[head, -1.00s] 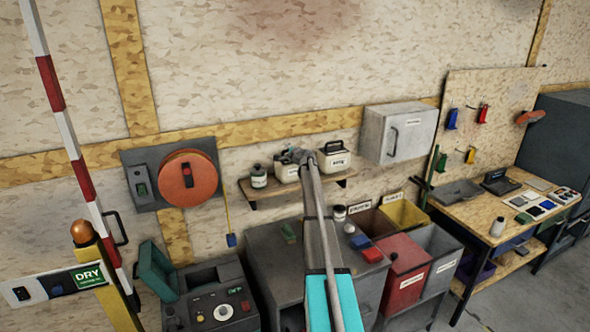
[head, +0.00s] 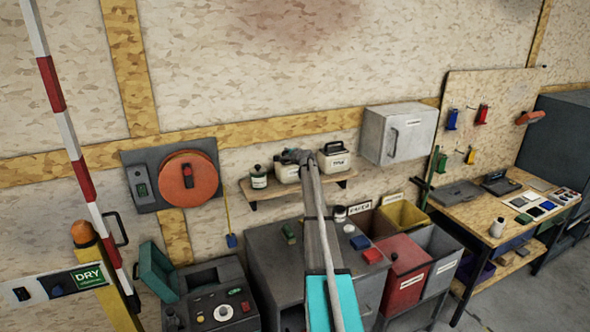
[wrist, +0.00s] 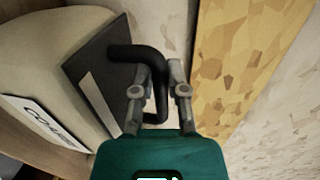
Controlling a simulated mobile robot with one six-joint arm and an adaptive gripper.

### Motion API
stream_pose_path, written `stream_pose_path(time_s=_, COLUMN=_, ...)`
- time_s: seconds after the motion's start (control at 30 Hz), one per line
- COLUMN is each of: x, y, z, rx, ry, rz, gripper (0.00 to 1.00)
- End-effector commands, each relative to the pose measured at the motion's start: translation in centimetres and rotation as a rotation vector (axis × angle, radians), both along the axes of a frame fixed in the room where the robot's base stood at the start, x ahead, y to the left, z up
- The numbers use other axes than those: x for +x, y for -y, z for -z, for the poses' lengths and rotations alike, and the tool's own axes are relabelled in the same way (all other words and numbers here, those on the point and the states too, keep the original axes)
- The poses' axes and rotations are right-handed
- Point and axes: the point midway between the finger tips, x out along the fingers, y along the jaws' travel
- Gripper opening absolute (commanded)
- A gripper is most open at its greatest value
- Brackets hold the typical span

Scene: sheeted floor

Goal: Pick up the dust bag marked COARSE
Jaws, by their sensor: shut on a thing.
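The dust bag marked COARSE (wrist: 40,60) is a pale bag with a dark top plate and a black looped handle (wrist: 137,54). Its white label, partly in view, reads "COA..." at the lower left of the wrist view. My gripper (wrist: 157,75) is shut on the black handle, with one finger on each side of it. In the head view the pale bag (head: 284,175) is on the wall shelf, partly hidden by my gripper (head: 297,157). I cannot tell whether it touches the shelf.
The wooden shelf (head: 262,194) also holds a dark-lidded jar (head: 259,178) on the left and a similar pale bag with a black handle (head: 336,160) on the right. A grey wall cabinet (head: 395,135) hangs to the right. Grey cabinet and bins stand below.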

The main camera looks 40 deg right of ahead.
Motion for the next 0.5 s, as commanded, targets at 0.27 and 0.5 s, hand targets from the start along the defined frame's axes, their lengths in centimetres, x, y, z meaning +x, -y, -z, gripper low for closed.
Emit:
stream_pose_path(time_s=0.27, x=-0.03, y=0.02, z=-0.02, rx=-0.001, ry=-0.001, rz=0.000, gripper=0.00)
stream_pose_path(time_s=0.5, x=-0.02, y=0.04, z=-0.71, rx=-0.001, ry=0.000, rz=0.000, gripper=0.00)
